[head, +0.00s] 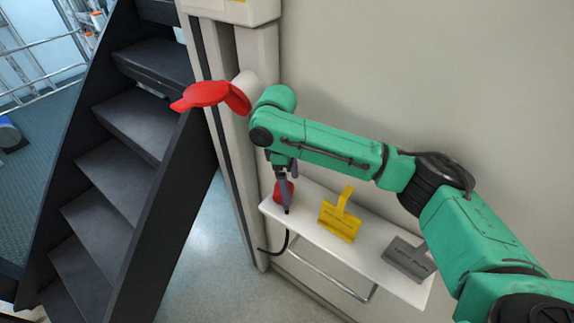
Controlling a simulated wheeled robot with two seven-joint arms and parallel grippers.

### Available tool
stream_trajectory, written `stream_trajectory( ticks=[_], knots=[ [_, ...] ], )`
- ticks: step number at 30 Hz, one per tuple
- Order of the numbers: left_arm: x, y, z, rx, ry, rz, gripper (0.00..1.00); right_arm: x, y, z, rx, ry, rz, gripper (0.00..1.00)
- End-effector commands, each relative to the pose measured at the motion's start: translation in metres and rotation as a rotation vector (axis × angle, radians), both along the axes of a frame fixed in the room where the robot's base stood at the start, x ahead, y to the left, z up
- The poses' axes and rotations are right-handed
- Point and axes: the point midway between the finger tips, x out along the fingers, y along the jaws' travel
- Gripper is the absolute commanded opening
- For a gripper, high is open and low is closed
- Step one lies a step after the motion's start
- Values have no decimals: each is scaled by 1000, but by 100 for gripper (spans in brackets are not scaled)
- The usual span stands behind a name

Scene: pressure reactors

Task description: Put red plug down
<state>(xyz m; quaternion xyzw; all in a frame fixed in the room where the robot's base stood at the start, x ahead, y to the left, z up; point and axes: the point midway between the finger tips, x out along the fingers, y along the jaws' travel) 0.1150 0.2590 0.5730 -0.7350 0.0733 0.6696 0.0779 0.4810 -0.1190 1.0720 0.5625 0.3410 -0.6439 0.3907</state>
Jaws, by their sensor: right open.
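The red plug (279,197) is at the left end of the white shelf (308,231), partly hidden behind my right gripper. A black cable hangs from near it over the shelf's front edge. My right gripper (287,209) points down right at the plug and is open. From this angle I cannot tell whether its fingers touch the plug. My left gripper is not in view.
A yellow tag (340,221) and a grey labelled block (408,259) are on the shelf. A red socket with an open lid (207,94) juts from the wall post above. Dark stairs (130,130) stand at left.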

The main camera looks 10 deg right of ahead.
Motion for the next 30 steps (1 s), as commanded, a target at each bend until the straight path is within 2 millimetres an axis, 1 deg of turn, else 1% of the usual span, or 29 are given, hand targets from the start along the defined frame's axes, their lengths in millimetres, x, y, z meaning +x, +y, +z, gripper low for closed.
stream_trajectory(
  ticks=[1,3,6,7,9,12,16,30],
  knots=[
    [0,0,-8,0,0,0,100,2,3,8,3,-6,3,92],
    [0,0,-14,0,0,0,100,3,5,26,3,-6,3,92],
    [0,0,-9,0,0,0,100,5,7,60,-1,-8,0,92],
    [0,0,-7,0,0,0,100,5,8,69,-2,-8,1,92],
    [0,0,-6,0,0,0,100,6,10,83,-1,-6,0,92],
    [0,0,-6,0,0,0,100,7,11,96,-1,-3,-1,92],
    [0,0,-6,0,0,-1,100,6,12,101,0,0,-1,92],
    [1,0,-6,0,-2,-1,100,6,12,100,0,1,0,92]
  ],
)
